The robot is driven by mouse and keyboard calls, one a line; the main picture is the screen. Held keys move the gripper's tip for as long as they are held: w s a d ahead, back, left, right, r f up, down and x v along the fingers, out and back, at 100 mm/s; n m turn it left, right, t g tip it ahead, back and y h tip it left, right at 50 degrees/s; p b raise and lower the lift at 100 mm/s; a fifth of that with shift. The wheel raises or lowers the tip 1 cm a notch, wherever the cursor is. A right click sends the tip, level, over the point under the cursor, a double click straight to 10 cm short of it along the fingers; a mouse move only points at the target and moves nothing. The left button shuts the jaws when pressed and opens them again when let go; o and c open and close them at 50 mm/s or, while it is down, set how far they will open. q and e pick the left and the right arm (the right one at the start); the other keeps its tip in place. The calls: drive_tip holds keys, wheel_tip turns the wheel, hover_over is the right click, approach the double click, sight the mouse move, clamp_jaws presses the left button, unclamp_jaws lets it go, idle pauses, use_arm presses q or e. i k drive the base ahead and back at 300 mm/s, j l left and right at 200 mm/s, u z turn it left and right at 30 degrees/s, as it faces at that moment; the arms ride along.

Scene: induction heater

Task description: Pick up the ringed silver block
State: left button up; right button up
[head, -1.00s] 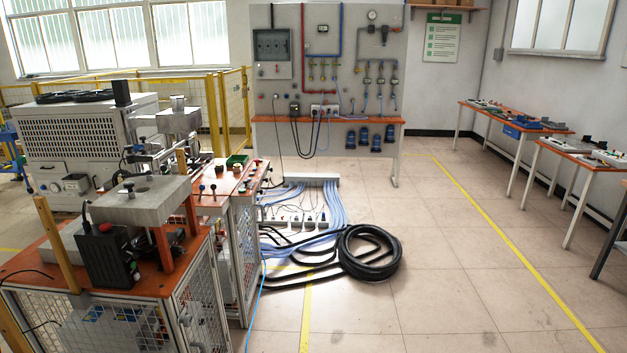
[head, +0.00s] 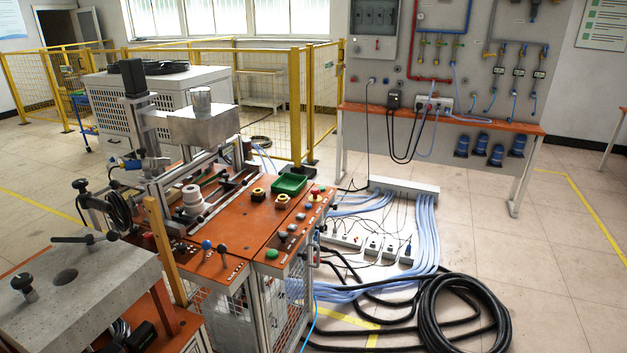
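On the orange-topped machine bench (head: 240,240), a silver block (head: 212,128) sits high on the machine frame, with a silver cylinder (head: 201,100) standing on it. A pale stepped round piece (head: 192,198) stands lower on the bench below it. Two small yellow-and-dark pieces (head: 258,194) (head: 282,201) sit near a green tray (head: 289,184). Which of these is the ringed silver block I cannot tell; no ring is clear at this size. Neither of my grippers is in view.
A second bench with a thick grey plate (head: 95,300) stands at the near left. Black hoses (head: 460,315), blue tubes (head: 425,235) and power strips (head: 370,248) cover the floor right of the bench. Yellow fencing (head: 295,100) stands behind. Floor at the far right is clear.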

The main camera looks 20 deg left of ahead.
sight(281, 205)
drive_tip(key=i+l+u, duration=0.1)
drive_tip(key=i+u, duration=0.2)
drive_tip(key=i, duration=0.2)
drive_tip(key=i+l+u, duration=0.3)
drive_tip(key=i, duration=0.15)
drive_tip(key=i+l+u, duration=0.3)
drive_tip(key=i, duration=0.15)
drive_tip(key=i+j, duration=0.05)
drive_tip(key=j, duration=0.05)
